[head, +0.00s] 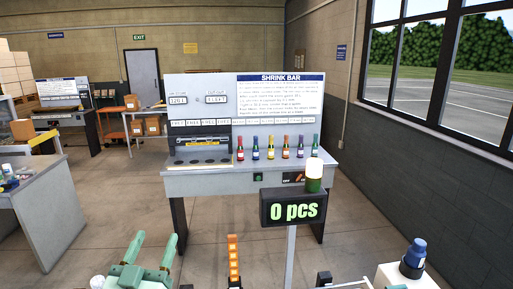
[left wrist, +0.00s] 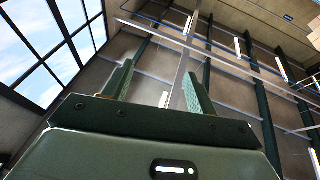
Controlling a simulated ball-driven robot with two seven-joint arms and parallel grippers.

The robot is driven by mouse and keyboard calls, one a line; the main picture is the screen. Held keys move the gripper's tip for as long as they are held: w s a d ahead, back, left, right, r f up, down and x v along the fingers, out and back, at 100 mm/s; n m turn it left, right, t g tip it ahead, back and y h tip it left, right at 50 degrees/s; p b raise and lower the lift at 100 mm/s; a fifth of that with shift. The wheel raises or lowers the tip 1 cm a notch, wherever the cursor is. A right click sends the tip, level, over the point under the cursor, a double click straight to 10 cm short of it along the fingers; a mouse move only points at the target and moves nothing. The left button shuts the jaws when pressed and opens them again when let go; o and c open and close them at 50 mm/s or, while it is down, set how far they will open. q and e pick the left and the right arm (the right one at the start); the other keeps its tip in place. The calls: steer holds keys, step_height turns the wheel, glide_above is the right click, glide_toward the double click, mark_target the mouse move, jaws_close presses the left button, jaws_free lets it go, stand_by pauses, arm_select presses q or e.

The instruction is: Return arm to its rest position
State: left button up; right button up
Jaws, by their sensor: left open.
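My left gripper (head: 154,238) is at the bottom left of the head view, its two green fingers apart and pointing up, with nothing between them. In the left wrist view the same gripper (left wrist: 157,68) is open and empty, with the ceiling and windows beyond it. It is well short of the shrink bar bench (head: 190,184) and touches nothing that I can see. My right gripper does not show in either view.
Several bottles with coloured tops (head: 270,152) stand in a row on the bench. A grey table (head: 40,195) stands at left. Open floor (head: 120,200) lies between.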

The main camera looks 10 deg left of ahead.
arm_select(q)
steer(key=s+d+f+m+g+h, duration=0.1)
steer(key=s+d+f+m+g, duration=0.1)
steer(key=s+f+m+g, duration=0.35)
steer(key=s+d+f+m+g+h, duration=0.1)
steer(key=s+d+f+m+g, duration=0.15)
steer(key=f, duration=0.55)
steer(key=s+a+f+g+y, duration=0.5)
steer(key=s+a+g, duration=0.2)
steer(key=s, duration=0.4)
steer(key=s+d+f+g+h+b, duration=0.15)
steer(key=f+b, duration=0.55)
steer(key=f, duration=1.5)
steer(key=s+d+f+g+h+b, duration=0.2)
steer(key=f+b, duration=0.6)
steer(key=f, duration=1.3)
steer(key=s+f+n+g+b, duration=0.1)
steer(key=s+f+n+b, duration=0.1)
steer(key=s+f+b, duration=0.4)
steer(key=s+f+n+g+b, duration=0.1)
steer(key=s+f+b, duration=0.4)
steer(key=s+f, duration=1)
step_height(320, 180, down, 6)
steer(key=shift+d+r+n+g+b, duration=0.1)
steer(key=shift+d+n+g+b, duration=0.05)
steer(key=shift+n+g+b, duration=0.25)
